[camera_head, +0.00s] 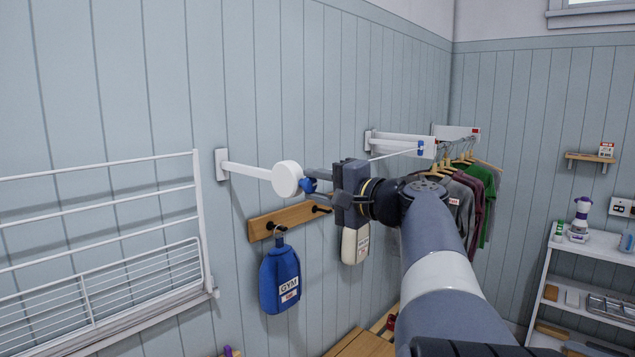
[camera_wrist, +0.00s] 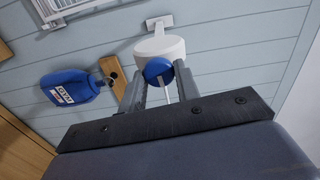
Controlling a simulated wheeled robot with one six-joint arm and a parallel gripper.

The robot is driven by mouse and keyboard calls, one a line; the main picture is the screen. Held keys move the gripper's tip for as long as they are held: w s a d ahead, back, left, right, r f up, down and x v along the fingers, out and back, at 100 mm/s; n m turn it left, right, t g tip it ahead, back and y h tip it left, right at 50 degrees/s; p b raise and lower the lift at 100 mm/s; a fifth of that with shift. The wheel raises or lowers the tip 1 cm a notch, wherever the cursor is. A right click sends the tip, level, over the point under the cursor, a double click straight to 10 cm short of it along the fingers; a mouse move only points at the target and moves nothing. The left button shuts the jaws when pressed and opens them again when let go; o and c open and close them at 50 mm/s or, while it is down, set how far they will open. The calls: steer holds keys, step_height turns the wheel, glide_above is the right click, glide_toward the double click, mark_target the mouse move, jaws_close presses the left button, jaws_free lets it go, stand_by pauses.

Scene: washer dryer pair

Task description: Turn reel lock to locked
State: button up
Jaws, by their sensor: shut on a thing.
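The reel is a white round housing (camera_head: 287,178) on a white arm fixed to the panelled wall. A blue knob, the reel lock (camera_head: 308,185), sits on its right side. My gripper (camera_head: 313,184) is at the knob, its fingers reaching in from the right. In the wrist view, the white reel (camera_wrist: 160,47) is straight ahead and the blue lock (camera_wrist: 158,69) sits between my two fingertips (camera_wrist: 157,78), which are shut on it. A thin white line runs from the knob toward my gripper. The lock's marking or setting cannot be read.
A wooden peg rail (camera_head: 265,224) with a blue GYM bag (camera_head: 281,276) and a white bag (camera_head: 355,244) hangs just below. A white wall drying rack (camera_head: 100,250) is at left. Clothes hang at right, and a white shelf (camera_head: 598,245) stands far right.

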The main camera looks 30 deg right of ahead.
steer(key=shift+m, duration=0.6)
steer(key=o, duration=0.9)
steer(key=shift+o, duration=0.2)
steer(key=shift+s+d, duration=0.1)
steer(key=b+v, duration=0.1)
steer(key=v, duration=0.9)
steer(key=shift+s+b, duration=0.3)
steer(key=shift+b, duration=0.05)
steer(key=shift+w, duration=0.1)
